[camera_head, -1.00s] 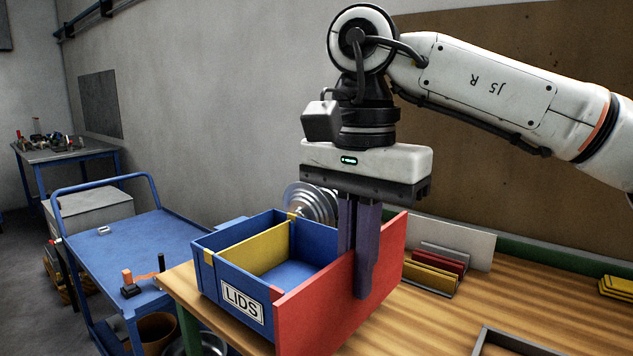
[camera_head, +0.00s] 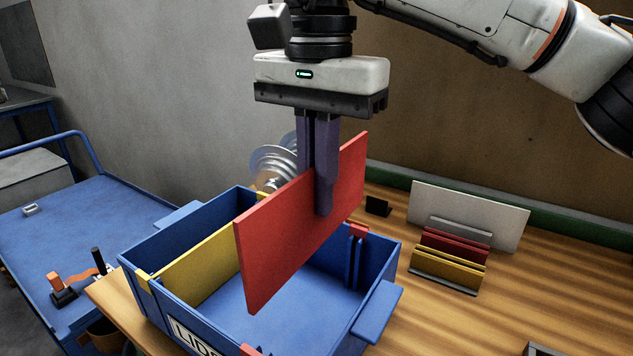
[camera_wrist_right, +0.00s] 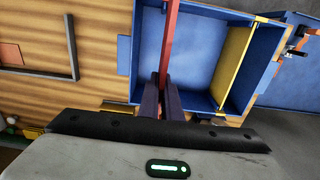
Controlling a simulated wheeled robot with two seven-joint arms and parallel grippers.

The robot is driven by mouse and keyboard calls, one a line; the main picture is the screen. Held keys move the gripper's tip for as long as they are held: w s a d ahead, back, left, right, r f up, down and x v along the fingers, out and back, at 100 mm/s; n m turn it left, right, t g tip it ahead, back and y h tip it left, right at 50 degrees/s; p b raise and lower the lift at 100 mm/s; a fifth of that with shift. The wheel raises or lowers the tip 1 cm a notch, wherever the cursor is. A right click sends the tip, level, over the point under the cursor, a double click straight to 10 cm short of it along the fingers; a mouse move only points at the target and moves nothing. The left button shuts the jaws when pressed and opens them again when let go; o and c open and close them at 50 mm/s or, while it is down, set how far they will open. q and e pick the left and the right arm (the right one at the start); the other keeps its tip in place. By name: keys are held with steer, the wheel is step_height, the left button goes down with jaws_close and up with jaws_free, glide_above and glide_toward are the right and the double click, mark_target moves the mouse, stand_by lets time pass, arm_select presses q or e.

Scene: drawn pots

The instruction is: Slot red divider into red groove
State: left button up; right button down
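The red divider (camera_head: 300,225) is a flat upright panel held in the air above the blue box labelled LIDS (camera_head: 185,235). My right gripper (camera_head: 322,205) is shut on its upper edge, fingers pointing down. In the right wrist view the divider (camera_wrist_right: 171,30) shows edge-on between the fingers (camera_wrist_right: 167,85). The red groove (camera_head: 358,231) shows as a red-capped pair of ribs on the box's far wall, right of the divider. Its red mate on the near wall (camera_head: 248,350) is partly cut off. The divider's lower edge appears above the groove, not in it. My left gripper is not in view.
A yellow divider (camera_head: 195,270) stands across the box to the left. A blue cart (camera_head: 80,240) is at left.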

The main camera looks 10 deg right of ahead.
mark_target(317, 247)
steer(key=shift+f, duration=0.2)
steer(key=shift+w+f+b, duration=0.1)
steer(key=shift+f+b, duration=1.45)
steer(key=shift+f, duration=1.15)
steer(key=shift+p, duration=0.65)
steer(key=shift+f, duration=0.4)
steer(key=shift+f+b, duration=0.3)
steer(key=shift+b, duration=0.15)
